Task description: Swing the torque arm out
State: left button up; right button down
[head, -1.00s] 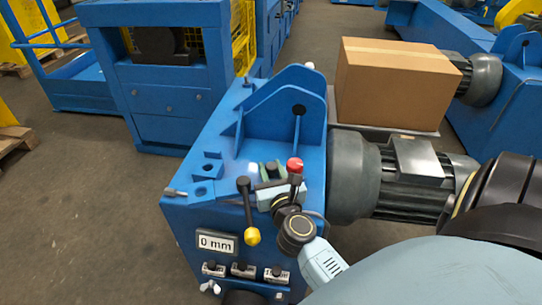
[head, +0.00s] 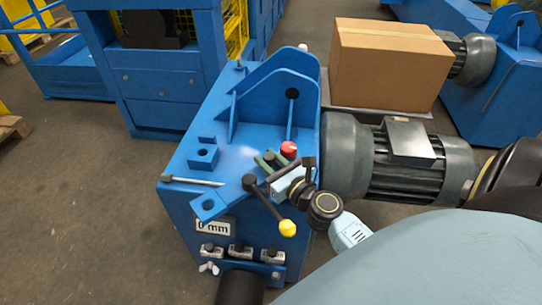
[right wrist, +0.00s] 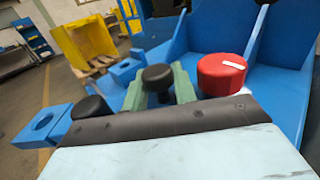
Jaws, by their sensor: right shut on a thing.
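The torque arm (head: 218,202) is a flat blue bar with a hole in its free end. It slants over the front left edge of the blue gearbox housing (head: 180,221). In the right wrist view its holed end (right wrist: 42,124) shows at the left. A black lever with a yellow ball (head: 287,228) sits at the arm. My right gripper (head: 265,160) has green fingers, shut around a black knob (right wrist: 157,77) that appears to belong to the arm's inner end. The arm's inner end is hidden behind my gripper. My left gripper is not in view.
A red button (head: 289,149) stands close beside my right gripper. A blue block with a hole (head: 203,152) and a metal pin (head: 192,181) are on the housing top. A grey motor (head: 400,160) and a cardboard box (head: 388,65) are at the right.

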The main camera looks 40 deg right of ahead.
jog(key=shift+f, duration=0.15)
jog(key=c, duration=1.4)
grip_release()
jog(key=shift+s, duration=0.1)
